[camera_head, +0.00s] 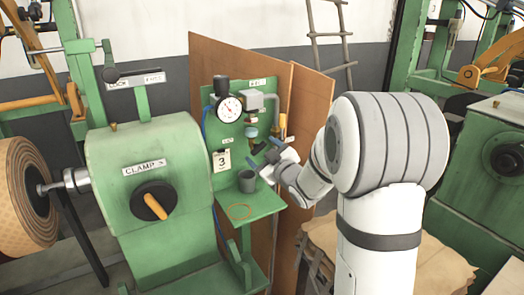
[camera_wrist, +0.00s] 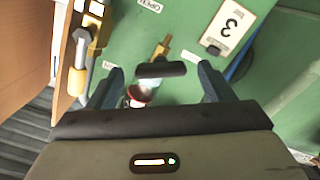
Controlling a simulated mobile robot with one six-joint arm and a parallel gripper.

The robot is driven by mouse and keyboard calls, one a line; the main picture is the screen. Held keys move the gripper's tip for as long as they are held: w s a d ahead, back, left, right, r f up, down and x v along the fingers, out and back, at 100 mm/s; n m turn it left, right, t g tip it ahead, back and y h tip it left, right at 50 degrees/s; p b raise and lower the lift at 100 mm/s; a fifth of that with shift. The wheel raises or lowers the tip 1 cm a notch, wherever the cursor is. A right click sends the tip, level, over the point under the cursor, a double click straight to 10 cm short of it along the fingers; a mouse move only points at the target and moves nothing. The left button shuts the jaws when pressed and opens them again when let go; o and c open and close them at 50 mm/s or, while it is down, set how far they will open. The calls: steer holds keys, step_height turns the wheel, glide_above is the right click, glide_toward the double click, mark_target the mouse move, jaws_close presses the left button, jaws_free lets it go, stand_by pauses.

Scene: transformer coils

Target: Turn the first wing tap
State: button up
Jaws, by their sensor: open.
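A wing tap (camera_wrist: 161,69) shows in the wrist view as a dark crossbar on a brass stem, against the green panel. My gripper (camera_wrist: 159,75) is open, with one blue finger left of the bar and one right of it. No finger visibly touches the bar. In the head view my gripper (camera_head: 265,155) is at the panel's lower right, above the small green shelf (camera_head: 262,203). The tap is too small there to make out clearly beside the fingers.
A gauge (camera_head: 229,108) and a grey box (camera_head: 253,101) are on the panel. A yellow-ended fitting (camera_wrist: 77,80) is at its edge in the wrist view. A "3" card (camera_head: 222,160) hangs there. A grey cup (camera_head: 247,181) stands on the shelf. The green clamp machine (camera_head: 150,170) is left.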

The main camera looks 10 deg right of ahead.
steer(key=shift+w, duration=0.15)
steer(key=shift+c, duration=0.5)
steer(key=c, duration=0.9)
steer(key=shift+f+n+b, duration=0.2)
steer(key=shift+n+b, duration=0.1)
steer(key=shift+b, duration=0.5)
steer(key=n+b, duration=1.1)
steer(key=b, duration=0.6)
steer(key=shift+r, duration=0.1)
steer(key=shift+n, duration=0.3)
